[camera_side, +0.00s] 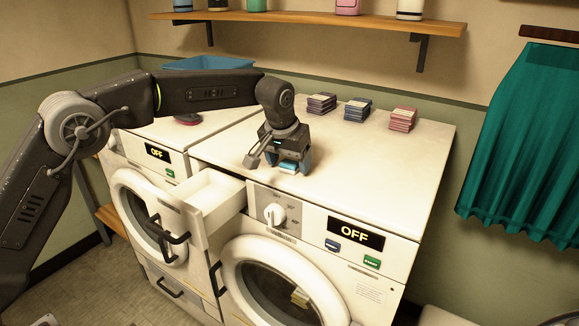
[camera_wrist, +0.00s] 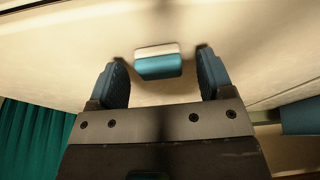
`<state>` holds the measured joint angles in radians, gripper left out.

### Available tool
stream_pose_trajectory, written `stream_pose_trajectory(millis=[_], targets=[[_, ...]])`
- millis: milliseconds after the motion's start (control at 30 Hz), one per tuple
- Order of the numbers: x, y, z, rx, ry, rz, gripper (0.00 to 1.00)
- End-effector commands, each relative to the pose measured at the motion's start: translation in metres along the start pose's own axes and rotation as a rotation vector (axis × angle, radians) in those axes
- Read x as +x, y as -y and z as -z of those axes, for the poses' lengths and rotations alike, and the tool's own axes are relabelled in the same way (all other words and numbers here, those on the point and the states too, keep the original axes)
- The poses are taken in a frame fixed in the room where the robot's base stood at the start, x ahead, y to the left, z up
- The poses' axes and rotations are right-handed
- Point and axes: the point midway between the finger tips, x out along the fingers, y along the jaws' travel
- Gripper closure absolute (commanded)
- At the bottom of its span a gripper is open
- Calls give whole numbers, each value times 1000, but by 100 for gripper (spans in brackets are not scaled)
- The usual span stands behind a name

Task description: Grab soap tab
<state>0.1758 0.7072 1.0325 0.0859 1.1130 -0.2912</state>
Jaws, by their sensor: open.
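The soap tab (camera_side: 288,167) is a small block, teal with a white layer, lying on top of the right washing machine. In the wrist view the soap tab (camera_wrist: 158,62) lies ahead of and between my two open fingers, with bare surface visible on both sides of it. My gripper (camera_side: 287,165) points down over the tab in the side view, and its open fingers also show in the wrist view (camera_wrist: 162,78). The fingers look apart from the tab in the wrist view. The side view partly hides the tab behind my gripper.
An open drawer (camera_side: 212,198) sticks out of the right machine's front, left of my gripper. Purple (camera_side: 321,103), blue (camera_side: 357,109) and pink (camera_side: 403,119) stacks stand at the machine's back. A shelf (camera_side: 320,20) hangs above. The machine top right of my gripper is clear.

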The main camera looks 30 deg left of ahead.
Motion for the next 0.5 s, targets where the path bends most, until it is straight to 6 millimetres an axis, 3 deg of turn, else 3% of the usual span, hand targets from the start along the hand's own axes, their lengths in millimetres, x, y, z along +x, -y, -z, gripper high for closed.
stream_pose_trajectory(millis=[200,500], targets=[[1,0,0,0,0,0,26],[1,0,0,0,0,0,53]])
